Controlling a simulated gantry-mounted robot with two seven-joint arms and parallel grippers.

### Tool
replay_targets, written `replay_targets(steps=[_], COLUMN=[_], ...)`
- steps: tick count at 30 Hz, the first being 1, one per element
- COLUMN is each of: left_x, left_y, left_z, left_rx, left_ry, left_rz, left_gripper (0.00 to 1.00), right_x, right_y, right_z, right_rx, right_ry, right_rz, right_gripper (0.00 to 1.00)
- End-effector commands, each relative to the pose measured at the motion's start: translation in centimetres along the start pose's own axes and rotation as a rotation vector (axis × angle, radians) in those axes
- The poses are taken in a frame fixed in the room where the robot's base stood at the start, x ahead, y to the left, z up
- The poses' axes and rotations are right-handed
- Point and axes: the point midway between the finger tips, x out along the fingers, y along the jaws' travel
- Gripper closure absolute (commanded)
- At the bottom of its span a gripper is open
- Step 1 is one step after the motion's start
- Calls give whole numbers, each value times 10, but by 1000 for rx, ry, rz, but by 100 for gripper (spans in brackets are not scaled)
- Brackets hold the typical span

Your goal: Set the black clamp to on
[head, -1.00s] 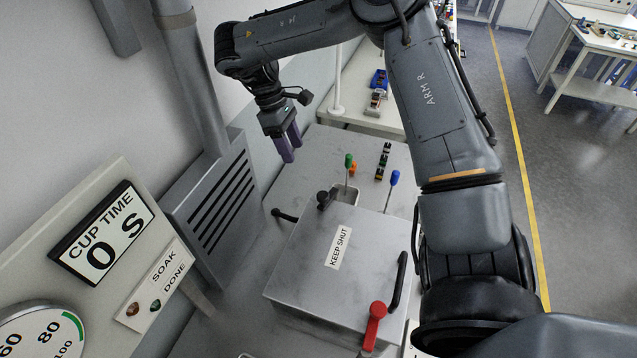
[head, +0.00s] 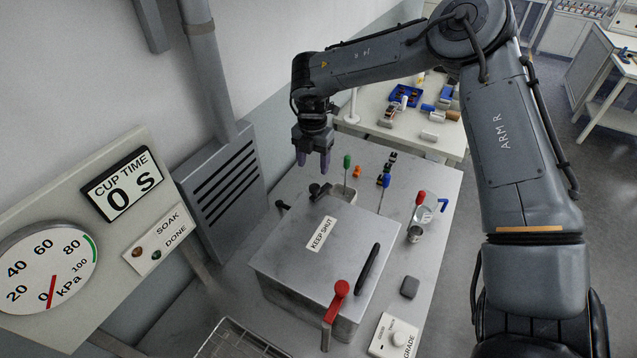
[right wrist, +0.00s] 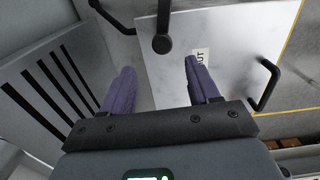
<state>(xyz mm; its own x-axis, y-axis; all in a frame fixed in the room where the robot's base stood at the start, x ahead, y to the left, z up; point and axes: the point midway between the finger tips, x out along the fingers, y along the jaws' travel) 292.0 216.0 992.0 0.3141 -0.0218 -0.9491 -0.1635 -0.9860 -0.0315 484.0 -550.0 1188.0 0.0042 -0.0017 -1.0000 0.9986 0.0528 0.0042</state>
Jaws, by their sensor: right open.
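The black clamp (head: 317,191) is a lever with a round black knob at the back edge of the grey box lid (head: 290,245) labelled KEEP SHUT. In the right wrist view the black clamp's knob (right wrist: 162,44) shows just beyond the gap between my fingers. My right gripper (head: 313,166) points down with purple fingers, open and empty, above and behind the black clamp. It also shows in the right wrist view (right wrist: 160,72), apart from the clamp. A red clamp (head: 338,293) stands at the front of the box. My left gripper is out of view.
A green-topped stick (head: 347,163) and a blue-topped one (head: 384,181) stand close behind the box. A black handle (head: 368,268) is on the lid's right side. A vented grey cabinet (head: 225,185) stands at the left. The gauge panel reads CUP TIME 0 S (head: 122,186).

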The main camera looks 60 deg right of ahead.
Motion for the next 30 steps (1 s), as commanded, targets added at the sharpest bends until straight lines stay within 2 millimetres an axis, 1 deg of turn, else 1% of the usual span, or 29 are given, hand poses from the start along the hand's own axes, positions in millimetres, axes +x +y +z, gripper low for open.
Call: replay_targets(steps=[1,3,9,15,20,28,29,30], left_x=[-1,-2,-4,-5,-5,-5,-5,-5], left_y=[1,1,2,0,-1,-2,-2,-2], left_z=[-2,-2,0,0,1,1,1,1], left_rx=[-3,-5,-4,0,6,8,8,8], left_ry=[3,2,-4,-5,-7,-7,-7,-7], left_rz=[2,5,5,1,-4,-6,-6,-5], left_gripper=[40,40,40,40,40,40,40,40], right_x=[9,21,52,73,80,81,81,81], right_y=[-1,-1,-2,-1,-1,-1,-1,-1], right_z=[0,0,0,0,0,0,0,0], right_rx=[1,1,3,2,3,3,3,3], right_ry=[2,2,2,1,1,1,1,1], right_rz=[-5,-5,-5,-3,-2,-1,-1,-1], right_gripper=[39,39,39,39,39,39,41,47])
